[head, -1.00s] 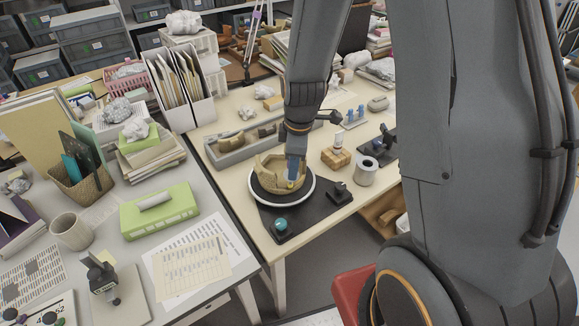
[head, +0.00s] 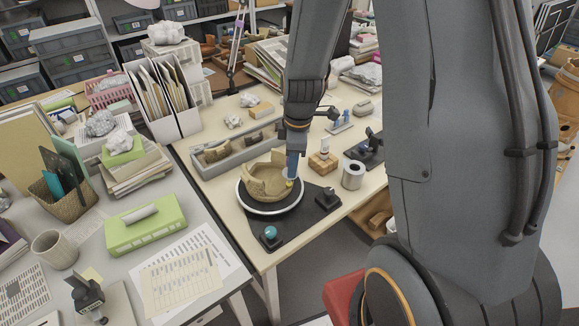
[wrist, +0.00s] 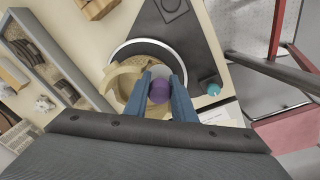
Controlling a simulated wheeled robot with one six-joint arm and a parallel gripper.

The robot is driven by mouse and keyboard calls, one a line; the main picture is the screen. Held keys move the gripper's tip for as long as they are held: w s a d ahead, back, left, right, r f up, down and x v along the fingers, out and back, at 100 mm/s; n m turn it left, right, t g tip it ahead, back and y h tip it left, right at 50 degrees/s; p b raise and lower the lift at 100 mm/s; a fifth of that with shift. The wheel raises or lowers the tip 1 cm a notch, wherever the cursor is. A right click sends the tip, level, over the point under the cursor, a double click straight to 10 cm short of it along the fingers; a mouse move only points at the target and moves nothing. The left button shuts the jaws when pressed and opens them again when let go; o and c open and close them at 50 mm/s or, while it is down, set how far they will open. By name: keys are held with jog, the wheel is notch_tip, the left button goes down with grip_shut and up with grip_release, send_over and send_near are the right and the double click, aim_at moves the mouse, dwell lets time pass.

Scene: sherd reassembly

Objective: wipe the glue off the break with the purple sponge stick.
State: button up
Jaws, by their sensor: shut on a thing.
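The broken tan bowl (head: 258,184) sits on a round white-rimmed turntable (head: 272,211) on the bench. It also shows in the wrist view (wrist: 120,84), partly hidden by my fingers. My gripper (head: 291,170) points down at the bowl's right side. In the wrist view its two blue fingers (wrist: 161,98) are shut on the sponge stick, whose round purple part (wrist: 158,91) shows between them. The stick is over or at the bowl's right edge; I cannot tell whether it touches the break. No glue can be made out clearly.
A grey sherd tray (head: 222,158) stands behind left.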

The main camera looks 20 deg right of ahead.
jog(key=shift+w+d, duration=0.15)
jog(key=shift+d, duration=0.05)
notch_tip(320, 180, up, 8)
jog(key=s+p, duration=0.2)
jog(key=p, duration=0.4)
jog(key=shift+d+r, duration=0.2)
jog(key=shift+d, duration=0.05)
dwell(0.7)
dwell(1.0)
